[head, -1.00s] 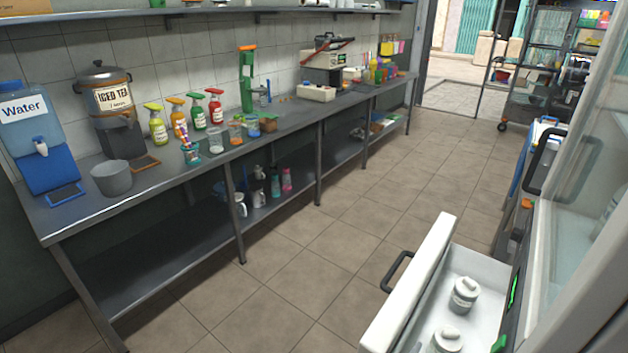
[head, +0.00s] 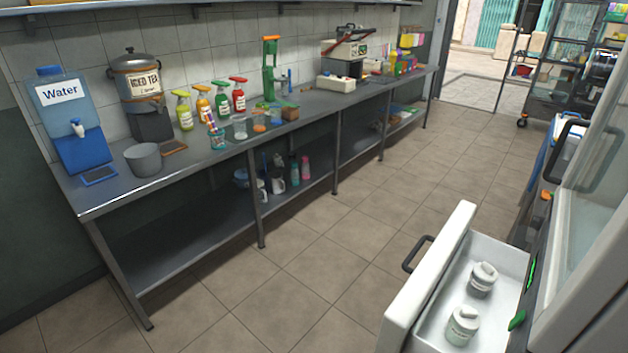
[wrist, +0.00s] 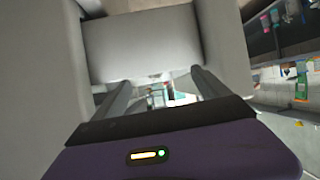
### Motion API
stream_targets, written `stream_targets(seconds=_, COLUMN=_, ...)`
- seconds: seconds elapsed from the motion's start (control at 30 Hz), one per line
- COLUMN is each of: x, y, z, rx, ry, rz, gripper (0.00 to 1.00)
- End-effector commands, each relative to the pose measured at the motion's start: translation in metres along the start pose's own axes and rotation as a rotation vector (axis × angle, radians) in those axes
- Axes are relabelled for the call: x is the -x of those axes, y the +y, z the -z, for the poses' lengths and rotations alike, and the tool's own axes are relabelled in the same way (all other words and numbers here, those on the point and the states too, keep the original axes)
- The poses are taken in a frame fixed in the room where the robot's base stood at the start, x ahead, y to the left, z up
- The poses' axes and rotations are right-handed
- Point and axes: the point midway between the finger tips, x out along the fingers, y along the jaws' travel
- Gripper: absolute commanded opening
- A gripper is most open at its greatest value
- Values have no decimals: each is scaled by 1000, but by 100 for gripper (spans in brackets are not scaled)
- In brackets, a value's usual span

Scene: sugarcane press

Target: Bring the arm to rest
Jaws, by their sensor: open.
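My gripper (wrist: 162,78) shows only in the wrist view. Its two dark fingers stand apart, with no object visible between them. A pale, blocky surface fills much of the picture around and beyond the fingers; I cannot tell what it is or whether anything touches it. My arm and gripper do not show in the head view.
In the head view, a white drawer (head: 428,280) stands pulled out at the lower right, holding two lidded jars (head: 484,278) (head: 462,325). A long metal counter (head: 210,160) with dispensers and spray bottles runs along the left wall. The tiled floor (head: 330,240) between is clear.

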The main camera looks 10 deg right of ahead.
Motion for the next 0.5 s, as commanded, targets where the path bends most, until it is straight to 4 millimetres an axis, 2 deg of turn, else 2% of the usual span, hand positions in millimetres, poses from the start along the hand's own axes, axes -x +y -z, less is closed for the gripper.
stream_targets(seconds=0.27, x=36, y=0, z=-42, rx=90, ry=-72, rz=160, gripper=85)
stream_targets(seconds=0.37, x=58, y=0, z=-58, rx=126, ry=-95, rz=245, gripper=85)
stream_targets(seconds=0.5, x=104, y=7, z=-76, rx=183, ry=-110, rz=398, gripper=85)
